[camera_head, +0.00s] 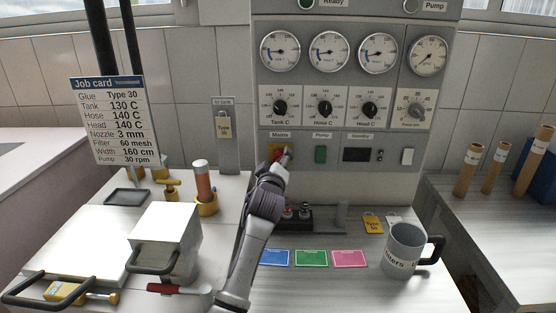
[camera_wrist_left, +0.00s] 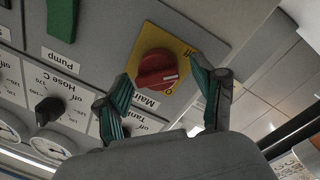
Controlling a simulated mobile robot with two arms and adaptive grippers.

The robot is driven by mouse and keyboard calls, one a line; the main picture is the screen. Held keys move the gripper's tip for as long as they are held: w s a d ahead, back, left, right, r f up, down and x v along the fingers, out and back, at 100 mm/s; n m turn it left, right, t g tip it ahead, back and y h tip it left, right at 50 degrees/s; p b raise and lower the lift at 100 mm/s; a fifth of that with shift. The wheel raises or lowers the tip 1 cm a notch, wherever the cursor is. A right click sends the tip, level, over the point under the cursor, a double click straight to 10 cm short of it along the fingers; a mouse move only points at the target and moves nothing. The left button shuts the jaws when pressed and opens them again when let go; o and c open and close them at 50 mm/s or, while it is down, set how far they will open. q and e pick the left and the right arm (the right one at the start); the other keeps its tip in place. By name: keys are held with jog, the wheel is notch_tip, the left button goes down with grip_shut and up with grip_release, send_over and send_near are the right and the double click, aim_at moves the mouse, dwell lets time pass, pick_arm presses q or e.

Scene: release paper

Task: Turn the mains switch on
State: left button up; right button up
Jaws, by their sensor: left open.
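The mains switch (camera_head: 275,152) is a red rotary knob on a yellow plate, under the "Mains" label on the grey control panel. In the left wrist view the red knob (camera_wrist_left: 156,69) fills the gap between my fingers, and a white mark shows on its face. My left gripper (camera_head: 284,160) is at the switch in the head view and partly covers it. In the wrist view the left gripper (camera_wrist_left: 160,74) is open, with one green-padded finger on each side of the knob. I cannot tell whether the fingers touch it. My right gripper is not in view.
The green pump switch (camera_head: 321,154) sits right of the mains switch. Dials and temperature knobs (camera_head: 325,107) are above. A job card (camera_head: 110,120) hangs at left.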

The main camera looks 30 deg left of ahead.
pick_arm(q)
jog(key=shift+c, duration=1.6)
jog(key=c, duration=0.8)
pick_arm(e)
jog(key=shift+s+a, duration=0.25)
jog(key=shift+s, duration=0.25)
